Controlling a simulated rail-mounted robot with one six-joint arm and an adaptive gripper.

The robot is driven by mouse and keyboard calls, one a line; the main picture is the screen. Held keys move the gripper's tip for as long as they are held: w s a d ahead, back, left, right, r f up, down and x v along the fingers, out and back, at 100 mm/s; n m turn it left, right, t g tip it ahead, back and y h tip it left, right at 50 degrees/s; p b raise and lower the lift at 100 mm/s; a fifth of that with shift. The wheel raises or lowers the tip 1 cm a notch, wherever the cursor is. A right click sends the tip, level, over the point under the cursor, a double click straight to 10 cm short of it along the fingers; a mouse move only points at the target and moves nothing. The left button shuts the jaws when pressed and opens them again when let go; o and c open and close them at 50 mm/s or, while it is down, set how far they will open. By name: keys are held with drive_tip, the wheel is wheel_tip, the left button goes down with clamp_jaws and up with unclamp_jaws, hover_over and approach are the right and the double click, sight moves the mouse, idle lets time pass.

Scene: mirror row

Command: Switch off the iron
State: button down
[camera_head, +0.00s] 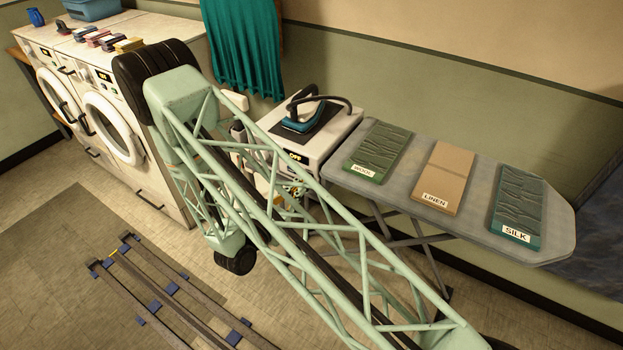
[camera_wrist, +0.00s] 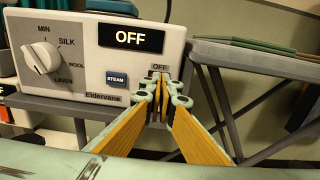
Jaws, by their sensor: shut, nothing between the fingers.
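The iron (camera_head: 303,118), teal and dark, rests on a black pad on top of a white station (camera_head: 342,130). In the wrist view the station's front panel (camera_wrist: 85,100) fills the upper left. Its display (camera_wrist: 130,38) reads OFF. A white dial (camera_wrist: 42,58) on the left has the marks MIN, SILK, WOOL and LINEN around it. A blue STEAM button (camera_wrist: 116,79) sits below the display. A small OFF label (camera_wrist: 160,68) is to its right. My gripper (camera_wrist: 164,84) is shut and empty, its tips at the panel just below that label. They hide what is under it; contact is unclear.
A grey ironing board (camera_head: 400,205) right of the station bears boards marked WOOL (camera_head: 378,145), LINEN (camera_head: 447,175) and SILK (camera_head: 516,205). Washing machines (camera_head: 115,125) stand at the left. A teal curtain (camera_head: 240,45) hangs behind. My arm crosses the middle of the head view.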

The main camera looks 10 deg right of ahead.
drive_tip(key=shift+w+d+r, duration=0.1)
drive_tip(key=shift+r, duration=0.1)
idle(0.4)
drive_tip(key=p+v, duration=0.1)
drive_tip(key=v, duration=1.3)
drive_tip(key=shift+r, duration=0.35)
idle(0.6)
